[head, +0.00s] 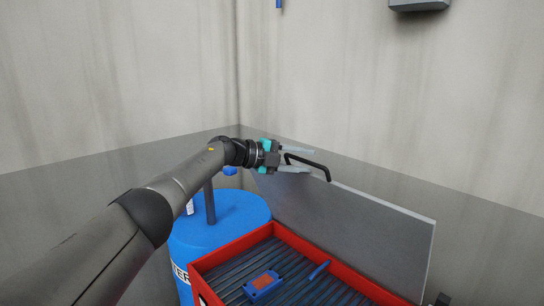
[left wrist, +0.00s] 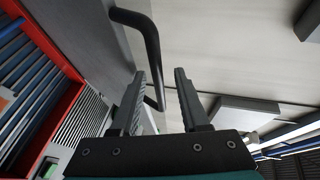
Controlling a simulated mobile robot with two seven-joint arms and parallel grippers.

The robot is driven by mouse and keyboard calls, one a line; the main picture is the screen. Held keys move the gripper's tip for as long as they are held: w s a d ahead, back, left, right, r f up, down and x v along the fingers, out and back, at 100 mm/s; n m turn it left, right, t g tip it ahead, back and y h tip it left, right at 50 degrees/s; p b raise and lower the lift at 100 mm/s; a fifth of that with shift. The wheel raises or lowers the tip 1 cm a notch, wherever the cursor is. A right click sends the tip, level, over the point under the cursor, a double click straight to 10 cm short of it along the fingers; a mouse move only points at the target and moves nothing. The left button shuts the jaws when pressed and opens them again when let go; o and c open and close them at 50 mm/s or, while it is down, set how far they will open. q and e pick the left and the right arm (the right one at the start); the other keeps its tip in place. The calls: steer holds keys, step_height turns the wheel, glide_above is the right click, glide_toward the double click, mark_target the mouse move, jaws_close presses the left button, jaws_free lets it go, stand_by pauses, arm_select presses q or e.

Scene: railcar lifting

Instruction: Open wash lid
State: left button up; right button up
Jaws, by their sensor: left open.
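The wash lid (head: 350,222) is a flat grey panel. It stands raised and steep behind the red wash basin (head: 232,254), so the basin's inside is open to view. A black bar handle (head: 318,166) sticks out near the lid's upper left edge. My left gripper (head: 302,160) is open at this handle. In the left wrist view the handle (left wrist: 150,45) comes down past the tip of the left finger, and its lower end lies in the gap between the open fingers (left wrist: 162,92). I cannot tell whether they touch. My right gripper is out of view.
A blue barrel (head: 218,225) with a dark pipe stands left of the basin, below my left arm. Inside the basin, a blue part with an orange patch (head: 263,284) and a blue tool (head: 319,270) lie on dark slats. Concrete walls (head: 340,90) close off the back.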

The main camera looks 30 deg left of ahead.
arm_select(q)
steer(key=b+v, duration=0.2)
steer(key=v, duration=1.2)
steer(key=shift+s+r, duration=0.2)
steer(key=shift+s, duration=0.05)
steer(key=shift+a, duration=0.1)
